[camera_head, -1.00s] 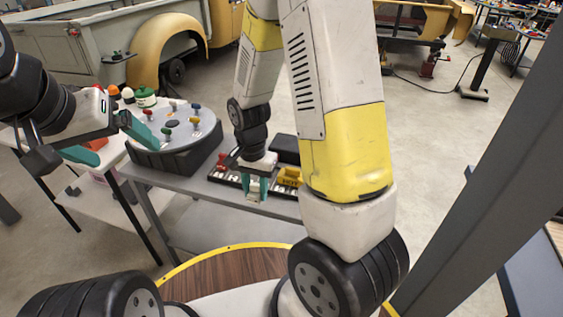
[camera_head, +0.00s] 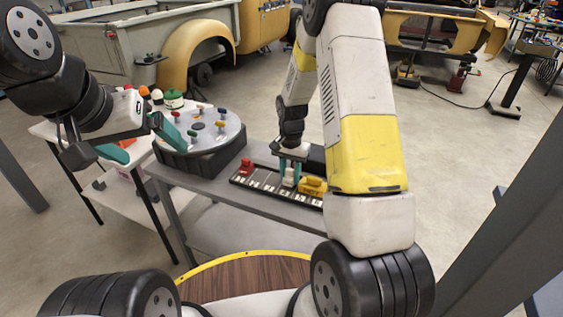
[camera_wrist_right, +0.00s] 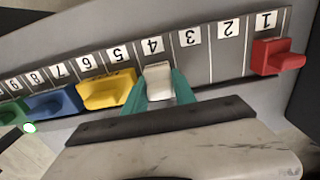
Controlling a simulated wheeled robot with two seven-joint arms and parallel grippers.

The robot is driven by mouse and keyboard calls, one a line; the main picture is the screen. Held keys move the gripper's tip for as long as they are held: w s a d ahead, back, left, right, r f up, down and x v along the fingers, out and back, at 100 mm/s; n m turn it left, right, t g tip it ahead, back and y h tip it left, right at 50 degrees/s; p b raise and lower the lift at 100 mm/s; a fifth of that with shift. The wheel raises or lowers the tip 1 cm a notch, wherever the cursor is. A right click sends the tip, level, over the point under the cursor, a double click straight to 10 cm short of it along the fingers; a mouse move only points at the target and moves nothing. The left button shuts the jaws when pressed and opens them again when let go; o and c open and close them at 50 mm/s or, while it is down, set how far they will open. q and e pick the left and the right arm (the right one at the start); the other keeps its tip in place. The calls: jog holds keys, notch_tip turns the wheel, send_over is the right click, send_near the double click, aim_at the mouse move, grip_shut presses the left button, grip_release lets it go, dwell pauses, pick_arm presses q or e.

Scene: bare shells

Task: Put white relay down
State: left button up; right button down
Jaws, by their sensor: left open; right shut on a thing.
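The white relay (camera_wrist_right: 158,82) is between the teal fingers of my right gripper (camera_wrist_right: 160,93) in the right wrist view, in line with the label 4 of the numbered strip (camera_wrist_right: 195,62). In the head view my right gripper (camera_head: 289,169) is low over the strip (camera_head: 262,181) and shut on the white relay (camera_head: 289,178). Whether the relay's underside touches the strip cannot be told. My left gripper (camera_head: 138,143) is open and empty at the left, beside the round turntable.
On the strip, a red relay (camera_wrist_right: 277,57) sits by label 1. A yellow relay (camera_wrist_right: 107,90) is close beside the white one, then a blue (camera_wrist_right: 52,103) and a green one (camera_wrist_right: 12,112). Slots 2 and 3 are clear. The round turntable (camera_head: 200,126) with coloured knobs stands left.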

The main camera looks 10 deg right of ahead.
jog(key=shift+f, duration=0.3)
jog(key=shift+f, duration=0.1)
jog(key=c, duration=1.3)
grip_release()
